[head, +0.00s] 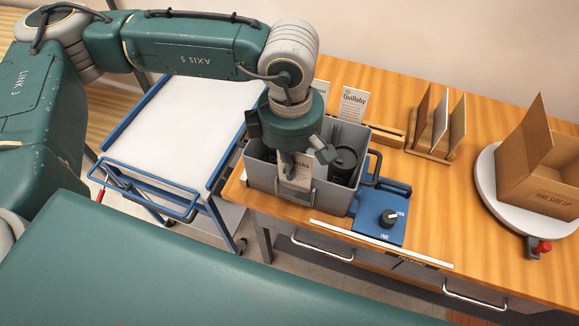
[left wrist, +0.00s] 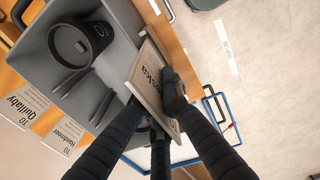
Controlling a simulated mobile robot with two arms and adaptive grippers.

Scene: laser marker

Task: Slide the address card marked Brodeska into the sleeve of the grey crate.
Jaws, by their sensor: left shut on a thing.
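My left gripper (head: 290,157) points down at the front wall of the grey crate (head: 331,201). It is shut on an address card (head: 297,176) whose visible letters end in "eska". In the left wrist view the card (left wrist: 149,82) is tilted in the picture, next to the crate's rim (left wrist: 127,24), with black fingers on both its faces. I cannot tell whether its lower edge touches or enters the sleeve; the sleeve is not clearly visible. My right gripper is not in view.
A black canister (head: 344,160) stands in the crate. A Quillaby card (head: 352,104) stands behind. A blue knob unit (head: 384,222) adjoins the crate's right. Upright boards (head: 440,123) and a turntable (head: 488,180) with a cardboard box (head: 545,170) are right. A white-topped cart (head: 190,120) is left.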

